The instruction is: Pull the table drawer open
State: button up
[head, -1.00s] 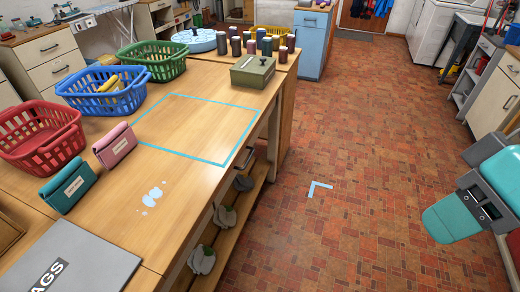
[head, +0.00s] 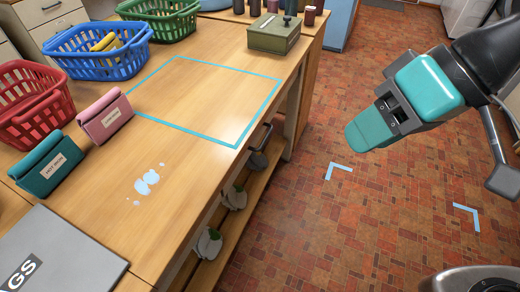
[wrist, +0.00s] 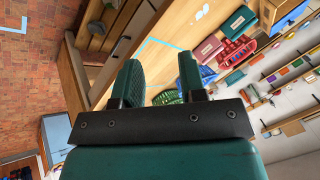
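The wooden table (head: 160,205) fills the left of the head view. Its drawer side faces right and is seen at a steep angle. A dark bar handle (head: 263,136) shows under the tabletop edge, near the far end. The drawer front is mostly hidden by the tabletop; no gap shows. My gripper (head: 354,139), teal and dark grey, hangs over the floor to the right of the handle, apart from it. In the wrist view its two fingers (wrist: 160,72) stand apart with nothing between them, and the table lies beyond.
On the tabletop are a green metal box (head: 273,35), baskets such as the blue one (head: 98,55), and pink (head: 105,117) and teal (head: 47,162) pouches. A lower shelf (head: 240,220) holds several grey-green items. The brick floor (head: 320,225) right of the table is clear.

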jog(key=w+a+f+m+t+y+b, duration=0.1)
jog(key=w+a+f+y+b, duration=0.15)
jog(key=f+b, duration=0.5)
jog(key=w+a+f+m+t+y+b, duration=0.1)
jog(key=w+a+f+y+b, duration=0.15)
jog(key=f+b, duration=0.5)
jog(key=m+t+y+b, duration=0.3)
jog(key=m+t+b, duration=0.95)
jog(key=b, duration=1.45)
send_near(265, 138)
jog(key=shift+m+g, duration=0.65)
jog(key=shift+g, duration=0.1)
jog(key=p+x, duration=0.1)
jog(key=x, duration=0.4)
jog(key=p+x, duration=0.2)
jog(key=x, duration=0.3)
jog(key=shift+w+d+r, duration=0.1)
jog(key=shift+w+d, duration=0.1)
jog(key=shift+d, duration=0.1)
jog(key=shift+c, duration=0.2)
grip_shut()
